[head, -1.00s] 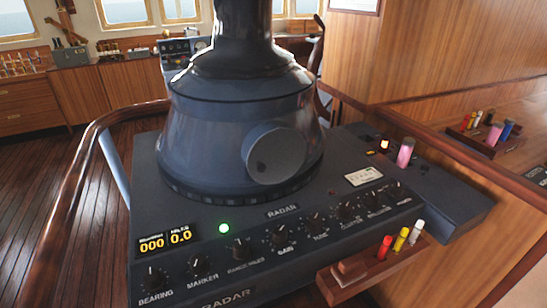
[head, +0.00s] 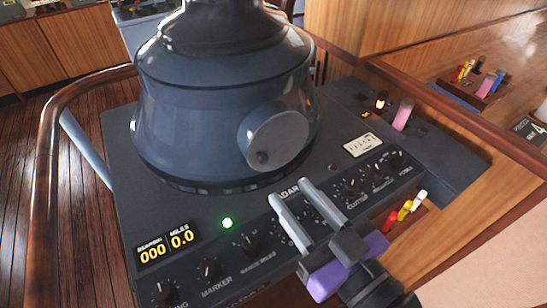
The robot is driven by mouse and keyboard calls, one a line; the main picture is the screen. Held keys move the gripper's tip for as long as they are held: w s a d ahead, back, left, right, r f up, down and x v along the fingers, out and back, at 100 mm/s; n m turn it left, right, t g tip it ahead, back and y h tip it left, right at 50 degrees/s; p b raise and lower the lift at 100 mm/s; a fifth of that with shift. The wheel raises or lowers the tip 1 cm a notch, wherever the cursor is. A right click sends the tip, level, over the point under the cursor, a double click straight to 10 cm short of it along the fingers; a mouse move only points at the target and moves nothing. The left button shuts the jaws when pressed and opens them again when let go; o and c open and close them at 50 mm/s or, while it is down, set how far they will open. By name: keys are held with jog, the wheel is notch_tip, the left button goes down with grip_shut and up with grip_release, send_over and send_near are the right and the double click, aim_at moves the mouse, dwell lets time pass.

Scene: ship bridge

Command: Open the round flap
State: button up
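The round flap (head: 278,139) is a grey-blue disc on the side of the dark blue radar housing (head: 175,125). It sits flat over a short round stub and looks closed. A small dark knob or hole (head: 263,157) shows near its lower left edge. My gripper (head: 289,190) is in front of and below the flap, over the radar control panel. Its two grey fingers are parallel, with a clear gap and nothing between them. The fingertips are apart from the flap in the picture.
The panel (head: 310,166) carries several knobs, a green light (head: 227,223) and a digital display (head: 167,244). A pink cylinder (head: 403,114) stands at the right. A wooden rail (head: 48,190) curves round the left. A rack with coloured pens (head: 406,209) is right of my gripper.

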aim_at(265, 161)
jog(key=p+x, duration=0.2)
jog(key=x, duration=0.5)
jog(key=shift+w+a, duration=0.2)
jog(key=shift+w, duration=0.1)
grip_shut()
dwell(1.2)
